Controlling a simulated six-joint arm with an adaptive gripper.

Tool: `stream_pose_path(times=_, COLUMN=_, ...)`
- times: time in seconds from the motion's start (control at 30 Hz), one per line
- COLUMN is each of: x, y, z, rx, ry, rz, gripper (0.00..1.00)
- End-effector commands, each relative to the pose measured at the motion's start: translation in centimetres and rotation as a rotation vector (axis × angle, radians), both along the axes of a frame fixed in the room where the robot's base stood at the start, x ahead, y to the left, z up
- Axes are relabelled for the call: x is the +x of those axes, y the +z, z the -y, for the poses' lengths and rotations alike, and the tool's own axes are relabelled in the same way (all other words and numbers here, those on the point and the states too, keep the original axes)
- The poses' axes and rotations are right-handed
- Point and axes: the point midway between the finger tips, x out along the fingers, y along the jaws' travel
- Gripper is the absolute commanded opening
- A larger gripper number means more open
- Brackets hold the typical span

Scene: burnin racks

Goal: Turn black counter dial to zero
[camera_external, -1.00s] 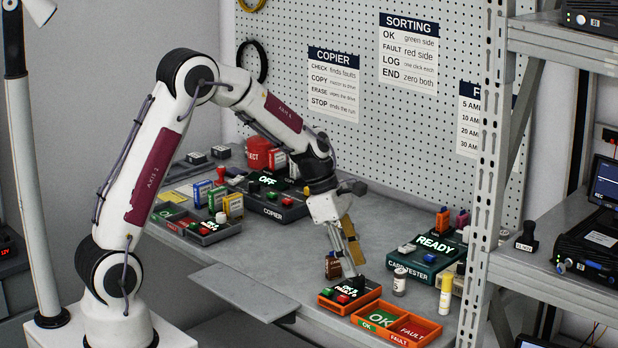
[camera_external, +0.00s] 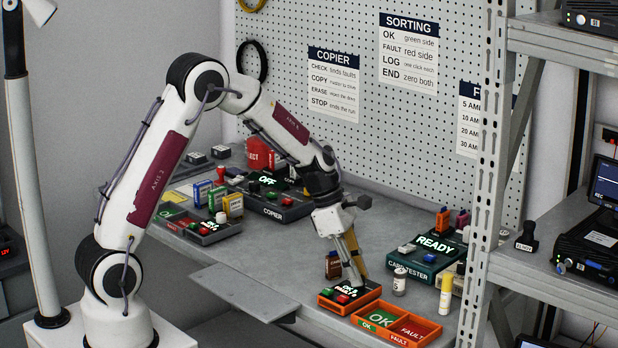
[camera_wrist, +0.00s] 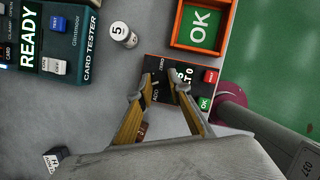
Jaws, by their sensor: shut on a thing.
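The counter (camera_external: 334,306) is a black-topped box with orange sides, a lit OK/FAULT display and red and green buttons. My gripper (camera_external: 354,283) reaches down to the counter's back part. In the wrist view, my gripper (camera_wrist: 162,84) has its two fingertips on either side of the small black dial, which is dark and mostly hidden between them. The dial's angle cannot be made out.
The card tester (camera_external: 425,262) with a READY display stands behind and right. A small numbered bottle (camera_external: 399,282) and a brown block (camera_external: 332,265) stand close to the counter. The copier (camera_external: 285,207) is further left.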

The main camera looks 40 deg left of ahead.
Motion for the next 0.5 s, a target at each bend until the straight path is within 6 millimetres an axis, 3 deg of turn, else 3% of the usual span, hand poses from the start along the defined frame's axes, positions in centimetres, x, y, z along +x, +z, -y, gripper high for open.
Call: stream_pose_path(times=0.5, x=0.16, y=-0.02, z=-0.11, rx=0.001, ry=-0.147, rz=0.0, gripper=0.0)
